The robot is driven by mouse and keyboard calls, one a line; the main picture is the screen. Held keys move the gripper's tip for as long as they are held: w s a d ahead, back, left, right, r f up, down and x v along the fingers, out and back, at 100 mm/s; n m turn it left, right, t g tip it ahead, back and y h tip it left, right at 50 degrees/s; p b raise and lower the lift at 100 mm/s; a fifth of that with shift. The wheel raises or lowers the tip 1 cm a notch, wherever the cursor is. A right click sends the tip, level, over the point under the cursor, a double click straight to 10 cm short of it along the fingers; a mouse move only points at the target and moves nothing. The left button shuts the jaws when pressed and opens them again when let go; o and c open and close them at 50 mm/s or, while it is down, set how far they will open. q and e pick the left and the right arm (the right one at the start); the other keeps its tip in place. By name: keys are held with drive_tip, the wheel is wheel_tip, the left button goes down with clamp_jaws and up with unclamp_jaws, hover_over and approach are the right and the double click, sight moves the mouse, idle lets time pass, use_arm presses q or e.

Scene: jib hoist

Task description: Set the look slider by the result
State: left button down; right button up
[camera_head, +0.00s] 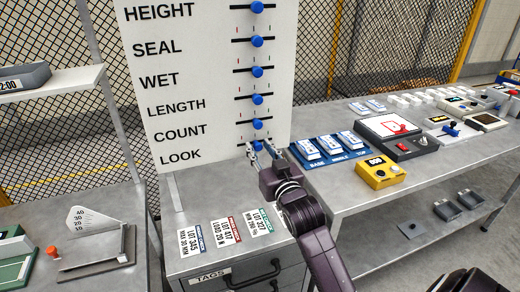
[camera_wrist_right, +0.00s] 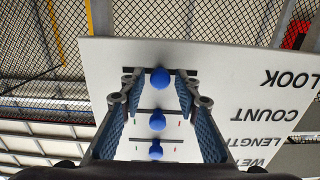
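A white board (camera_head: 190,60) stands upright with slider rows labelled HEIGHT, SEAL, WET, LENGTH, COUNT and LOOK. Each row has a blue knob on a black slot. The look slider's knob (camera_head: 257,146) is on the lowest row, near the middle of its slot. My right gripper (camera_head: 264,152) is at this row, its fingers apart. In the right wrist view, which shows the board upside down, the look knob (camera_wrist_right: 160,78) lies between the open fingertips, with a gap on each side. My left gripper is out of view.
Three lot cards (camera_head: 227,231) lie on the drawer cabinet below the board. Right of it, a bench holds blue trays of blocks (camera_head: 331,145), a yellow meter (camera_head: 380,172) and a grey device with a red mark (camera_head: 392,130). A fan-shaped gauge (camera_head: 84,219) stands at left.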

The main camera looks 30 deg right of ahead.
sight(240, 145)
clamp_jaws()
drive_tip(key=shift+w+a+p, duration=0.1)
drive_tip(key=shift+w+a, duration=0.1)
drive_tip(key=shift+a, duration=0.55)
drive_tip(key=shift+w+a+p, duration=0.15)
drive_tip(key=shift+a, duration=0.55)
drive_tip(key=shift+w+a+p, duration=0.1)
drive_tip(key=shift+w+a, duration=0.1)
drive_tip(key=shift+a, duration=0.55)
drive_tip(key=shift+d, duration=0.1)
drive_tip(key=shift+f, duration=0.1)
drive_tip(key=shift+c, duration=0.9)
unclamp_jaws()
drive_tip(key=o, duration=0.5)
drive_tip(key=shift+a, duration=0.2)
drive_tip(key=shift+c, duration=0.2)
